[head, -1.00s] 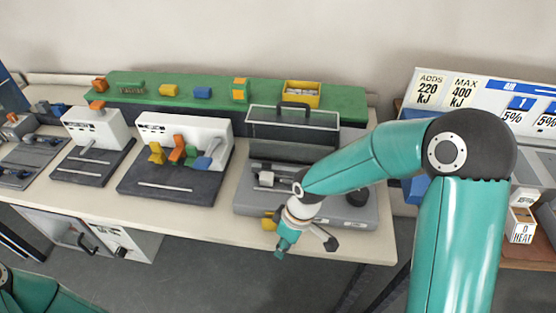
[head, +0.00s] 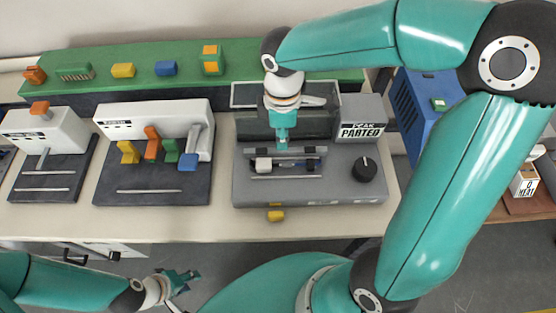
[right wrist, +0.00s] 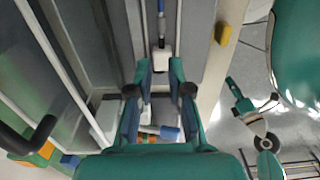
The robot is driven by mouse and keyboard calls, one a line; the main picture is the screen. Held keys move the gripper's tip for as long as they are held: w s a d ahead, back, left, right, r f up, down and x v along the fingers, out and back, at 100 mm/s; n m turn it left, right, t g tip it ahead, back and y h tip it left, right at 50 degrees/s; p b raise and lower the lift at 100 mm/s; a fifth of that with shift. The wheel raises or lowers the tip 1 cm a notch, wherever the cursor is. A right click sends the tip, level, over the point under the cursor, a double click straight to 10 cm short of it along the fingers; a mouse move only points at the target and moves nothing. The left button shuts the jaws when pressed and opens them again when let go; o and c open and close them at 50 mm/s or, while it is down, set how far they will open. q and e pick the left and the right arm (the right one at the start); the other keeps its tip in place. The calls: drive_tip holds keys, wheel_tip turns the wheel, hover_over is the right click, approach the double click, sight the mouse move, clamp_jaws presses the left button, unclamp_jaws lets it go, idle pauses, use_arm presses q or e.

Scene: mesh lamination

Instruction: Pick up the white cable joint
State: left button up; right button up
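The white cable joint (head: 263,164) is a small white block at the left of the slot in the grey machine (head: 310,190). In the right wrist view the white joint (right wrist: 161,61) shows with a blue-and-dark cable running up from it. My right gripper (head: 281,146) points down over the machine. In its wrist view its fingertips (right wrist: 161,68) are apart, one on each side of the white joint; I cannot tell whether they touch it. My left gripper (head: 184,284) is low at the front, apart from the bench, with its fingers spread and empty.
The grey machine has a black knob (head: 366,169) and a raised clear lid (head: 285,122) behind the slot. A yellow piece (head: 276,215) is at its front edge. A machine with coloured levers (head: 152,178) stands to the left. A blue box (head: 420,110) is at the right.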

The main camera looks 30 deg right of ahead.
hover_over(279, 164)
drive_tip(key=f, duration=0.5)
drive_tip(key=shift+d+f, duration=0.25)
drive_tip(key=shift+d, duration=0.1)
drive_tip(key=shift+a+f, duration=0.2)
drive_tip(key=shift+f, duration=1.2)
drive_tip(key=shift+a+f, duration=0.15)
drive_tip(key=shift+f, duration=1.2)
clamp_jaws()
